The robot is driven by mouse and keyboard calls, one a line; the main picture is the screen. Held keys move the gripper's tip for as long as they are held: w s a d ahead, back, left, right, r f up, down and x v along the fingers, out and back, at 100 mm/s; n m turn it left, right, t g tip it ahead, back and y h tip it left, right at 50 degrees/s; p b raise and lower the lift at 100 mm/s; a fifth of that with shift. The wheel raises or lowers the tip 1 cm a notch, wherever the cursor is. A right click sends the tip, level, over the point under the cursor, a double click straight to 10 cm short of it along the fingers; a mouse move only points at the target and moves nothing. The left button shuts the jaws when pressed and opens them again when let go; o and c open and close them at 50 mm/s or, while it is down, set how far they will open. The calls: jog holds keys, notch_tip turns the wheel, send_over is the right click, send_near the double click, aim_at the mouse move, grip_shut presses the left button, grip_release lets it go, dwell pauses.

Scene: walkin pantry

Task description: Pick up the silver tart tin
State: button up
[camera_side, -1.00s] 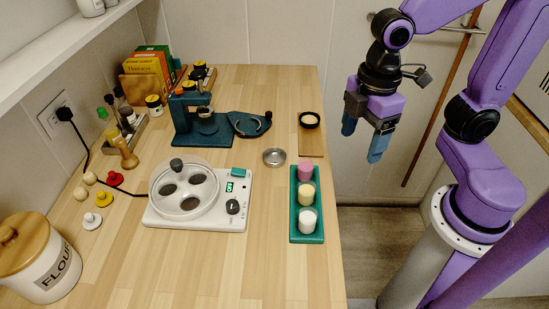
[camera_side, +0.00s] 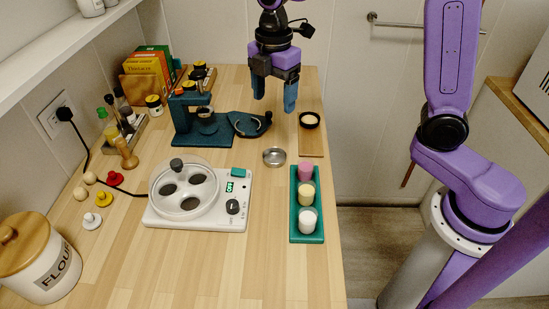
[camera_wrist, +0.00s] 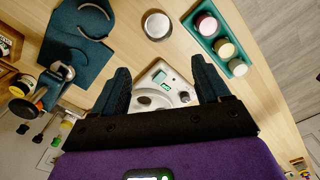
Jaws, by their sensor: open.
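The silver tart tin (camera_side: 274,157) is a small round shallow metal dish lying on the wooden counter, between the white appliance and the green tray. In the wrist view the silver tart tin (camera_wrist: 157,26) shows near the top middle, beyond the fingertips. My gripper (camera_side: 274,103) is open and empty, pointing down above the back of the counter. In the side view it appears above the tin in the picture, apart from it. In the wrist view my gripper's two blue fingers (camera_wrist: 162,80) stand wide apart with nothing between them.
A green tray (camera_side: 294,231) with pink, yellow and white cups stands right of the tin. A white appliance (camera_side: 160,217) with a clear lid stands left.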

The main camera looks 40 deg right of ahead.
send_over(273, 161)
notch_tip(273, 161, down, 12)
jog(key=shift+s+d+r, duration=0.1)
jog(key=shift+s+r, duration=0.05)
jog(key=shift+f, duration=2.7)
jog(key=c, duration=0.8)
